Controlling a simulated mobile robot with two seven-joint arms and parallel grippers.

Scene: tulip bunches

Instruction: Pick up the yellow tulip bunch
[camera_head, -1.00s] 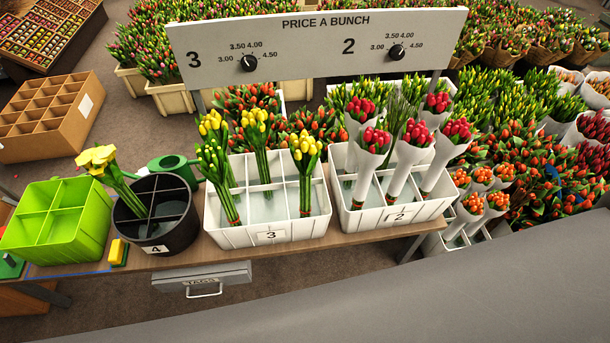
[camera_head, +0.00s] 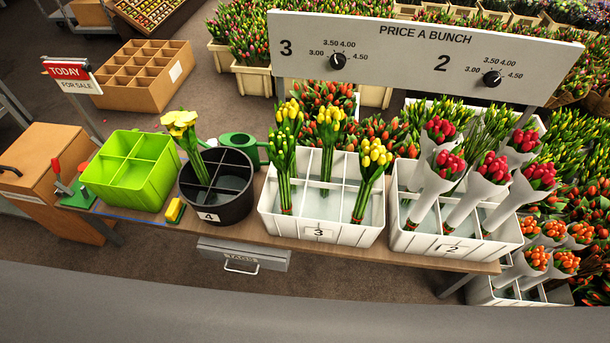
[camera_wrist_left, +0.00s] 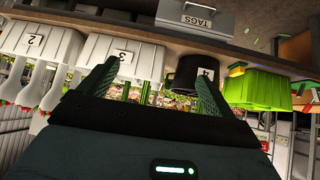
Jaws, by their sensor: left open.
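In the head view, three yellow tulip bunches stand in a white divided crate (camera_head: 290,230) marked 3: a left bunch (camera_head: 284,152), a back middle bunch (camera_head: 329,125) and a front right bunch (camera_head: 373,165). The left one looks greener, with tighter buds. My left gripper (camera_wrist_left: 156,72) shows only in the left wrist view, which looks upside down. Its two fingers are wide apart with nothing held between them. Crate 3 also shows there (camera_wrist_left: 108,46), beyond the fingers; its tulips are mostly hidden. My right gripper is not in view.
A black bucket (camera_head: 232,208) marked 4 holds yellow flowers (camera_head: 184,128), left of crate 3. A green divided box (camera_head: 128,190) stands further left. Crate 2 (camera_head: 425,244), with wrapped red bunches, stands right. A price board (camera_head: 420,60) rises behind the crates.

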